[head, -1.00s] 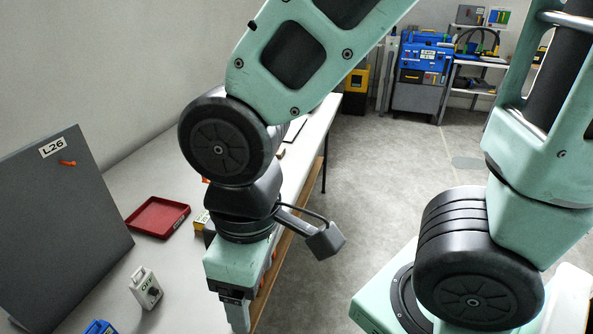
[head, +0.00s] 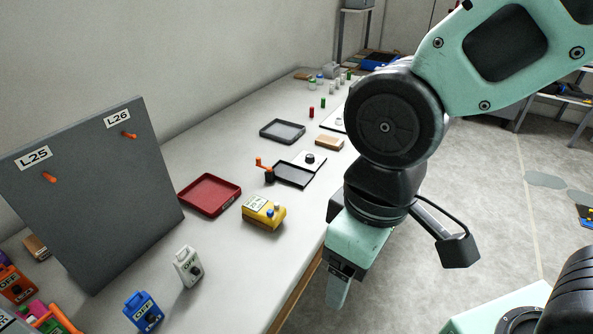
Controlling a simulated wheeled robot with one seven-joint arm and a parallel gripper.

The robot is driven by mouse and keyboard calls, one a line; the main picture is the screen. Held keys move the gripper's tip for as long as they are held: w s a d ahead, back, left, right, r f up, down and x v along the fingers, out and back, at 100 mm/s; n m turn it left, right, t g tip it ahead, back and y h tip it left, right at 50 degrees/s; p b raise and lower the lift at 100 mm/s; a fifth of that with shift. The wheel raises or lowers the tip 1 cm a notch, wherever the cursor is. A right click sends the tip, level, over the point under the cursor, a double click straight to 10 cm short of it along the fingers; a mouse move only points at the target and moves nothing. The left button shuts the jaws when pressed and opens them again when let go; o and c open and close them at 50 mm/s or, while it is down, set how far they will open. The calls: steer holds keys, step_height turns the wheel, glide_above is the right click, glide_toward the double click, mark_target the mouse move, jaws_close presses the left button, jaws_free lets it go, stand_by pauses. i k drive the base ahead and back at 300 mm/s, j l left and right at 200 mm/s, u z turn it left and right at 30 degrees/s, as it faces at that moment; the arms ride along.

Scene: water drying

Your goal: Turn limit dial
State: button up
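No dial readable as "limit" shows. A black round knob (head: 310,158) sits on a white plate on the table, beside a black tray. A yellow box (head: 264,212) with a blue knob and a small label stands nearer, left of my gripper. A white-grey box (head: 188,267) and a blue box (head: 143,311), both marked OFF, stand at the front left with dark knobs. My gripper (head: 338,292) points down, to the right of the yellow box and apart from it, seemingly past the table's edge. Its fingers overlap in this view, so the gap between them is hidden.
A grey board (head: 95,200) with orange pegs labelled L25 and L26 stands at left. A red tray (head: 209,195), a black tray (head: 293,174) with an orange-handled crank (head: 264,168) near it, and a grey tray (head: 283,131) lie on the table.

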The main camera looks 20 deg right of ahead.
mark_target(309, 158)
steer(key=i+l+z, duration=0.1)
steer(key=i+l, duration=0.25)
steer(key=i, duration=0.15)
steer(key=i+l+z, duration=0.15)
steer(key=i+l, duration=0.2)
steer(key=i, duration=0.2)
